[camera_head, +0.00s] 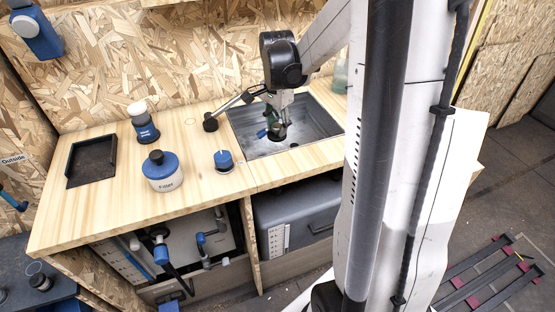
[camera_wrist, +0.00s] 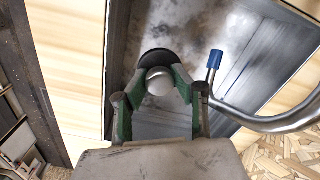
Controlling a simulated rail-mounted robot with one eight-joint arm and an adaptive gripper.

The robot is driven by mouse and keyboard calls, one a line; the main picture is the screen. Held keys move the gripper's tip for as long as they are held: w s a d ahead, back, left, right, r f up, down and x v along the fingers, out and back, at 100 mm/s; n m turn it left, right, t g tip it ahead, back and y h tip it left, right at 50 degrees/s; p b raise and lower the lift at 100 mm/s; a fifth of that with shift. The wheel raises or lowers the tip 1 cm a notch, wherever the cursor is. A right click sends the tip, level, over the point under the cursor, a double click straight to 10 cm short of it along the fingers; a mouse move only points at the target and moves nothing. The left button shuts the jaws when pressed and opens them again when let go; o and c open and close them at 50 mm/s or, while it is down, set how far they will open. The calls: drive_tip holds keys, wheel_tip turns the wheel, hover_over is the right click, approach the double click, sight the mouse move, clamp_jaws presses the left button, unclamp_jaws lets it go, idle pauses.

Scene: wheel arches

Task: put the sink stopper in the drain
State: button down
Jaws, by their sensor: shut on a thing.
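My gripper (camera_wrist: 159,76) has green-padded fingers shut on the metal knob of the sink stopper (camera_wrist: 154,56), whose dark round disc shows beyond the fingertips in the wrist view. In the head view my gripper (camera_head: 279,128) points down inside the metal sink (camera_head: 318,124), and the stopper is hard to make out there. The sink's grey basin (camera_wrist: 222,30) fills the upper middle of the wrist view. The drain cannot be seen in either view. I cannot tell whether the stopper touches the basin floor.
A curved metal pipe (camera_wrist: 262,123) with a blue tip (camera_wrist: 215,59) is close right of my gripper in the wrist view. A blue-lidded white container (camera_head: 162,172), a small blue-and-black item (camera_head: 223,159), a blue-and-white bottle (camera_head: 143,124) and a black tray (camera_head: 92,161) stand left of the sink.

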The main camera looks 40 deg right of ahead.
drive_tip(key=shift+w+a+f, duration=0.4)
drive_tip(key=shift+w+f, duration=0.15)
drive_tip(key=shift+f, duration=0.05)
drive_tip(key=d+f, duration=0.2)
drive_tip(key=d, duration=0.1)
drive_tip(key=w+d+f+b, duration=0.1)
drive_tip(key=d+f, duration=0.1)
drive_tip(key=d, duration=0.2)
drive_tip(key=w+d+f, duration=0.1)
drive_tip(key=d+f, duration=0.1)
drive_tip(key=d, duration=0.2)
drive_tip(key=shift+d+f, duration=0.15)
drive_tip(key=shift+f, duration=0.25)
drive_tip(key=shift+f+b, duration=0.45)
drive_tip(key=shift+f, duration=1.55)
drive_tip(key=shift+f, duration=0.15)
drive_tip(key=c, duration=1.4)
unclamp_jaws()
